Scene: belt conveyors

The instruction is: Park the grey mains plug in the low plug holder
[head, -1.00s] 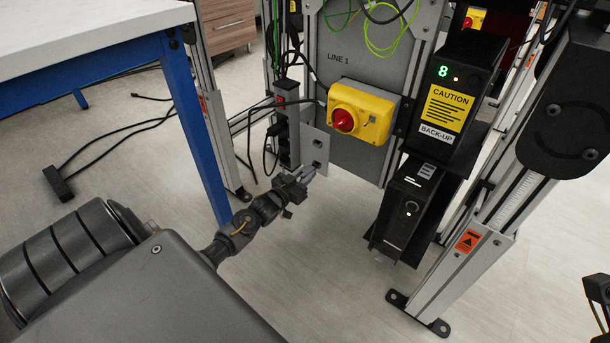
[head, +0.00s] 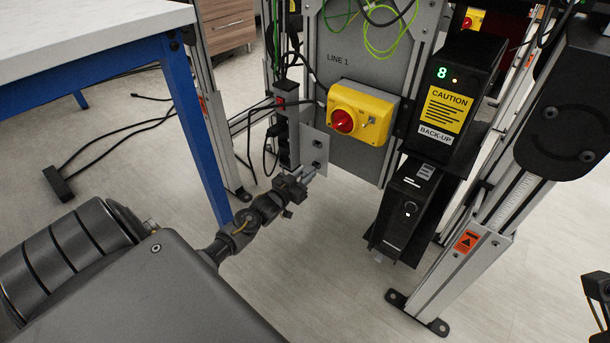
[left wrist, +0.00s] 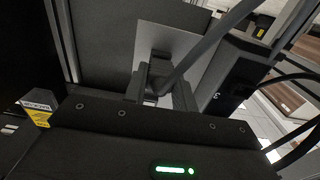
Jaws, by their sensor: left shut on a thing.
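My left gripper (head: 307,174) is shut on the grey mains plug, which is mostly hidden by the fingers in the head view. In the left wrist view the plug (left wrist: 156,76) is a dark grey block between the fingers, in front of a pale plate, with a thick cable rising to the right. The plug holder (head: 307,140) is an upright grey plate with dark openings one above the other. The fingertips are close to its lower opening. I cannot tell whether the plug touches it. Part of my right arm shows at the right edge; its fingers are not clear.
A power strip (head: 285,135) with plugged-in black cables stands just left of the plate. A yellow switch box (head: 378,112) with a red knob is to its right. Black back-up units (head: 407,205) hang further right. A blue-legged table (head: 190,120) stands left. The floor below is clear.

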